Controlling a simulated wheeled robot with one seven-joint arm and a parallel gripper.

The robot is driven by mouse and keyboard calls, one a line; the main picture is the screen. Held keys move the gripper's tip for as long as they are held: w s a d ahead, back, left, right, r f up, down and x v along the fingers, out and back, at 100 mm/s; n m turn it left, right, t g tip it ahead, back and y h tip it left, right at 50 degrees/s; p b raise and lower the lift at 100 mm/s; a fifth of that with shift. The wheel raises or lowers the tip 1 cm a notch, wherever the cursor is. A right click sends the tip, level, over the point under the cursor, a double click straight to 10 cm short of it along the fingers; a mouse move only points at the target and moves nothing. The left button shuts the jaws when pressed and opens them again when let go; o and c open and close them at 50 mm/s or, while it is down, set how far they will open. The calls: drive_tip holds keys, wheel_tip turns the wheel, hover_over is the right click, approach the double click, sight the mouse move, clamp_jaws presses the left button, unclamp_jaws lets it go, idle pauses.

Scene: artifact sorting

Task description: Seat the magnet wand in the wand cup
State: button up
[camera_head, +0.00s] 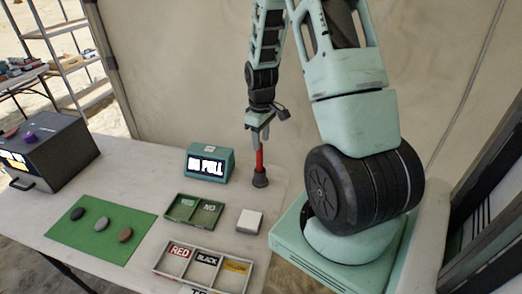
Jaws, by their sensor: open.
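The red magnet wand (259,156) stands upright, with its lower end in or at the dark wand cup (260,179). The cup stands on the table to the right of the small teal display box. My gripper (260,136) points down from above with its open fingers at the wand's top end. Whether a finger touches the wand is too small to tell. The wand's lower tip is hidden by the cup.
The table (150,165) also holds a display box (208,164), a green two-part tray (193,212), a three-part labelled tray (203,267), a white block (249,220) and a green mat (72,239) with three stones. A dark box (48,155) stands at left. A wall is behind.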

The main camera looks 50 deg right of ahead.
wheel_tip(320, 180, up, 6)
drive_tip(key=shift+r, duration=0.1)
drive_tip(key=shift+a, duration=0.2)
drive_tip(key=a+r+n, duration=0.2)
drive_tip(key=a+r, duration=0.1)
drive_tip(key=a, duration=1)
drive_tip(key=a+r+n, duration=0.1)
drive_tip(key=a+r, duration=0.2)
drive_tip(key=a, duration=1)
drive_tip(key=s+a+r+n, duration=0.1)
drive_tip(key=s+a+n, duration=0.2)
drive_tip(key=s+a, duration=1.1)
drive_tip(key=s, duration=0.2)
drive_tip(key=shift+s+a+r+y, duration=0.2)
drive_tip(key=shift+s+r+y, duration=0.1)
drive_tip(key=shift+s+r, duration=0.1)
